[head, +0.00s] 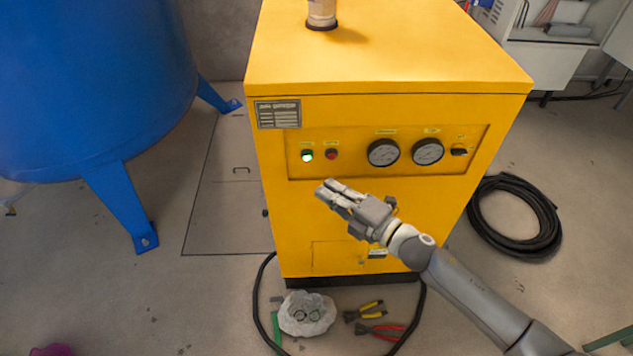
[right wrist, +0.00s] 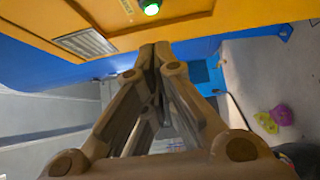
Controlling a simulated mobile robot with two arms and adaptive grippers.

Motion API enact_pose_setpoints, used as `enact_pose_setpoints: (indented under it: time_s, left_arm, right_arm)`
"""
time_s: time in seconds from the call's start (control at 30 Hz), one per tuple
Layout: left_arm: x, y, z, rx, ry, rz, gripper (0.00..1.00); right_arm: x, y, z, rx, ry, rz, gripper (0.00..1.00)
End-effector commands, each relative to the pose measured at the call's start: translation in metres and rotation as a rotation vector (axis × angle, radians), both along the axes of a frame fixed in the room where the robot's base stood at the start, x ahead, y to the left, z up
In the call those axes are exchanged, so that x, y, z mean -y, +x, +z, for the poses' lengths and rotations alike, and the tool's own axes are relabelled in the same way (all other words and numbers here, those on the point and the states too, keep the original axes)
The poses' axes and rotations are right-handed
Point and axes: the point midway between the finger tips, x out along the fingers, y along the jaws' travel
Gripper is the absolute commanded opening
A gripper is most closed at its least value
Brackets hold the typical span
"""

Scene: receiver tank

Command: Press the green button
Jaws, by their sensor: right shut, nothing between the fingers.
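The green button (head: 307,155) glows on the left of the recessed panel on the front of the yellow machine (head: 390,100). A red button (head: 331,154) sits just right of it. My right gripper (head: 325,187) is shut and empty in front of the machine, below the two buttons in the head view. In the right wrist view the lit green button (right wrist: 151,8) shows at the top edge, beyond the shut fingertips (right wrist: 154,46). I see a gap between the fingertips and the button. My left gripper is not in view.
Two round gauges (head: 383,152) and a black switch (head: 459,152) are further right on the panel. A blue tank (head: 90,80) stands at the left. A coiled black hose (head: 540,218) lies at the right. Pliers (head: 380,331) and a whitish rag (head: 306,322) lie on the floor.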

Motion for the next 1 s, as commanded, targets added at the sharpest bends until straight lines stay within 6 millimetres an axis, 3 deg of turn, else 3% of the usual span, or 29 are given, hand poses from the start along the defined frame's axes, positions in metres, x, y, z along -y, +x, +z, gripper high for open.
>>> enact_pose_setpoints:
  time_s: [0.1,0.2,0.6,1.0]
  left_arm:
    - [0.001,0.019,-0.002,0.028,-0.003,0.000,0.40]
    - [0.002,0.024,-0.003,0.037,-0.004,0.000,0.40]
    - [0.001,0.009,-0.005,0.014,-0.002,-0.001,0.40]
    - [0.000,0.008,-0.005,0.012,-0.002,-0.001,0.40]
  right_arm:
    - [0.014,-0.016,-0.002,-0.002,-0.002,0.002,0.00]
    - [0.022,-0.024,-0.002,-0.001,-0.001,0.002,0.00]
    - [0.029,-0.030,0.000,0.000,0.000,0.002,0.00]
    - [0.028,-0.030,0.000,-0.001,0.001,0.002,0.00]
